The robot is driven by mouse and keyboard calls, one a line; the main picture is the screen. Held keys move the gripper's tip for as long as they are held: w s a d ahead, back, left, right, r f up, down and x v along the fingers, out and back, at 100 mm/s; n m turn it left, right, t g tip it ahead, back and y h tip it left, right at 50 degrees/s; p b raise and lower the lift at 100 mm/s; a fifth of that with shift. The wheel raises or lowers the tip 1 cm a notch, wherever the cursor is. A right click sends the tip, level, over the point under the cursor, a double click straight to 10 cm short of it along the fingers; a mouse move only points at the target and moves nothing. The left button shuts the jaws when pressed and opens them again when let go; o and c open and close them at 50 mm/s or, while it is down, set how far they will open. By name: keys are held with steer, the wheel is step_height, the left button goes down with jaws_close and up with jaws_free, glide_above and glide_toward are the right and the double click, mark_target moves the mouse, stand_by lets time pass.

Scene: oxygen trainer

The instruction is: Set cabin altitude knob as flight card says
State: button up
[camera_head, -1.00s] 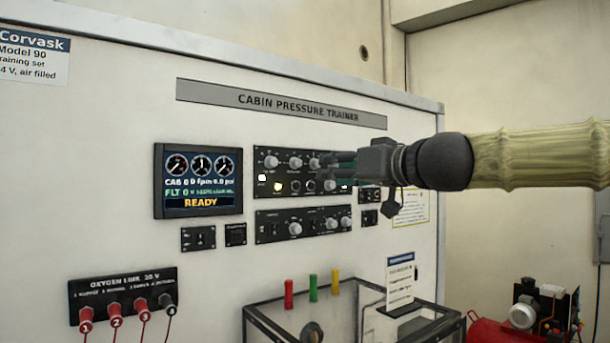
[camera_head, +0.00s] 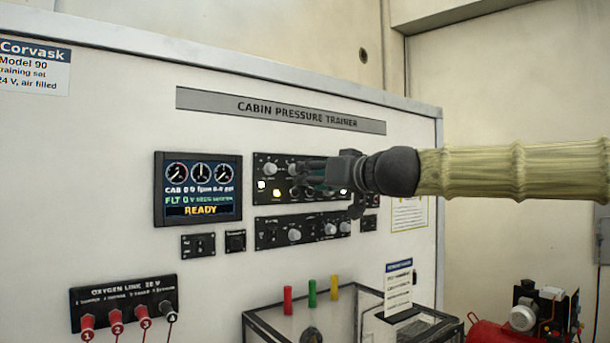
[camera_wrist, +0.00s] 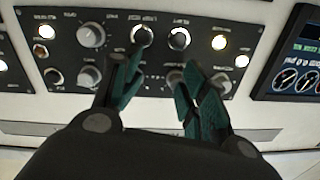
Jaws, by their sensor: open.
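My gripper (camera_head: 312,172) is open, with its dark green fingers in front of the upper black control panel (camera_head: 265,200). In the wrist view my gripper (camera_wrist: 158,72) shows two spread fingers over the panel's knobs. One grey knob (camera_wrist: 175,77) lies between them, close to the right finger and partly hidden. Other knobs show beside it, including a left knob (camera_wrist: 90,76) and an upper middle knob (camera_wrist: 142,36). The labels are too blurred to tell which is cabin altitude. A white card with a blue header (camera_head: 398,287), perhaps the flight card, stands at the clear box; its text is unreadable.
The display (camera_head: 198,190) reads READY. A lower knob panel (camera_head: 273,232) sits just beneath the upper one. Lit buttons (camera_wrist: 219,42) are near the fingers.

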steer(key=s+a+r, duration=0.2)
steer(key=s+r, duration=0.1)
steer(key=shift+s+a, duration=0.15)
steer(key=shift+a, duration=0.05)
steer(key=shift+w+d+f, duration=0.1)
steer(key=shift+w+f, duration=0.2)
steer(key=shift+w, duration=0.3)
steer(key=shift+w+d+f, duration=0.1)
steer(key=shift+w+f, duration=0.2)
steer(key=shift+w, duration=0.3)
steer(key=shift+s+a+r, duration=0.1)
steer(key=shift+s+a, duration=0.1)
steer(key=c, duration=0.3)
steer(key=shift+w, duration=0.1)
steer(key=c, duration=0.4)
steer(key=shift+w+d+f, duration=0.2)
steer(key=shift+w, duration=0.05)
jaws_close()
steer(key=shift+a, duration=0.1)
